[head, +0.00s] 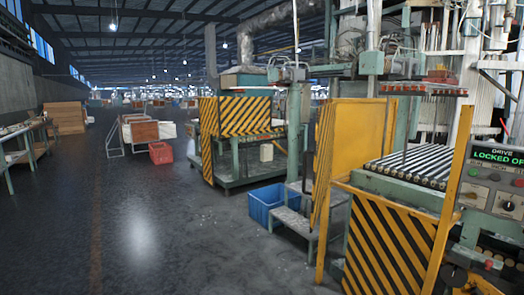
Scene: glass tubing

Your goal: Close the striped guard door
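The guard door (352,138) stands at the right of the head view, on the machine with the roller bed. Its plain yellow face is turned towards me, and a narrow strip of yellow and black stripes shows along its left side. It appears swung out from the machine, standing open. A fixed-looking striped panel (385,250) sits lower, in the yellow frame below the rollers. Neither of my grippers can be made out in this view.
A control box (492,185) reading "DRIVE LOCKED OFF" is at the right edge. A blue crate (268,203) and grey steps (293,221) stand left of the door. Another striped machine (238,116) stands behind. The dark floor (140,225) at left is mostly clear.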

